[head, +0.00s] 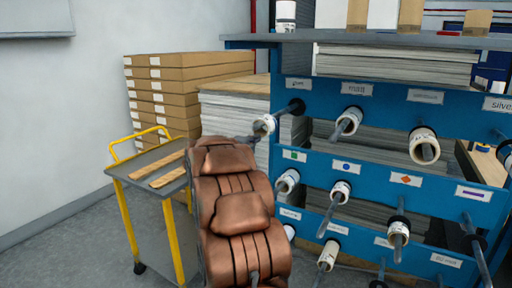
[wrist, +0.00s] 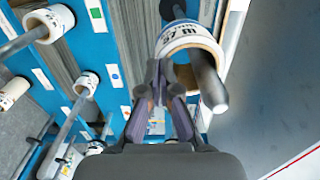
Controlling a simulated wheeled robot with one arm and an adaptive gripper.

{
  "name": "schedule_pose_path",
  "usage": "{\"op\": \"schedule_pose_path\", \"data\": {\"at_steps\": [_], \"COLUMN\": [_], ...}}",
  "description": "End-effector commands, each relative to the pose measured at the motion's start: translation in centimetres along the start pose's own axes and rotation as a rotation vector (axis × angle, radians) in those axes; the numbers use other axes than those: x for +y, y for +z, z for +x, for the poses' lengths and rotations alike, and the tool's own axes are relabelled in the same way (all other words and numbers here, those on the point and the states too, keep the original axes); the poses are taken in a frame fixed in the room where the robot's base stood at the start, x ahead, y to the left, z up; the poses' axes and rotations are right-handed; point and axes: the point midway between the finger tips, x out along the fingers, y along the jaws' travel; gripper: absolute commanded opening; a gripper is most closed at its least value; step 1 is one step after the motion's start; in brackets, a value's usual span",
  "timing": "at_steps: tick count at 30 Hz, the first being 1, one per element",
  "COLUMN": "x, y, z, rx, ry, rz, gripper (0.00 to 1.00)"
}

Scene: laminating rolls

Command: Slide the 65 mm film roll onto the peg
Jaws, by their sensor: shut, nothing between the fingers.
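A white film roll (head: 264,125) with a tan core sits around the upper left peg (head: 284,113), out from the dark flange at the peg's base. In the head view my arm hides most of the gripper.
The blue rack (head: 330,172) holds several other pegs with rolls, such as one on the matt peg (head: 348,121); these pegs jut outwards. A yellow-framed trolley (head: 122,166) with wooden strips stands at left. Cartons (head: 175,85) are stacked behind. Floor at far left is clear.

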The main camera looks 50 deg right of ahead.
Motion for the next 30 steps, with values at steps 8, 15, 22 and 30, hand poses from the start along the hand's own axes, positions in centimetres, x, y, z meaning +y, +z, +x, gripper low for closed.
{"op": "schedule_pose_path", "data": {"at_steps": [8, 15, 22, 30], "x": [0.3, 0.1, 0.1, 0.1], "y": [0.5, 0.3, 0.4, 0.3], "z": [3.3, 6.9, 9.9, 12.8], "rx": [-0.004, -0.001, -0.003, -0.003], "ry": [0.001, 0.0, 0.001, 0.002], "rz": [-0.001, -0.001, -0.001, -0.002], "gripper": [0.0, 0.0, 0.0, 0.0]}}
